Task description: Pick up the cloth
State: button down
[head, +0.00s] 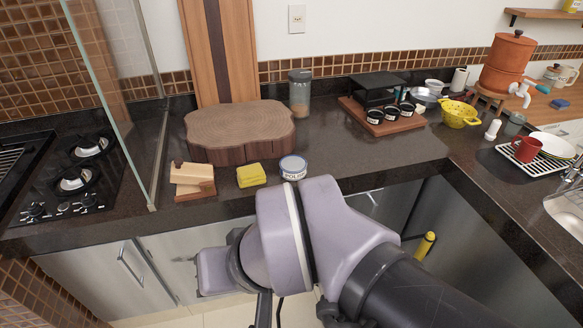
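No cloth can be made out for certain. A small yellow block-like item (251,175) lies on the dark counter near its front edge; I cannot tell whether it is a folded cloth or a sponge. It sits between a wooden block holder (193,180) on its left and a round blue-and-white tin (293,168) on its right. My purple and black arm reaches in from the lower right and bends in front of the cabinets. My gripper's fingertips cannot be made out, and nothing is seen held.
A thick wooden board (240,135) stands behind the yellow item. A glass panel (125,100) and gas stove (75,180) are at left. A tray with black jars (385,122), yellow colander (459,114) and dish rack (540,165) are right. The counter centre-right is clear.

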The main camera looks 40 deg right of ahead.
aim_at(249, 176)
jog(key=i+j+z, duration=0.2)
jog(key=i+z, duration=0.15)
jog(key=z, duration=0.15)
jog(key=i+j+z, duration=0.3)
jog(key=z, duration=0.2)
jog(key=i+j+z, duration=0.3)
jog(key=j+z, duration=0.2)
jog(key=i+j+z, duration=0.2)
jog(key=j+z, duration=0.3)
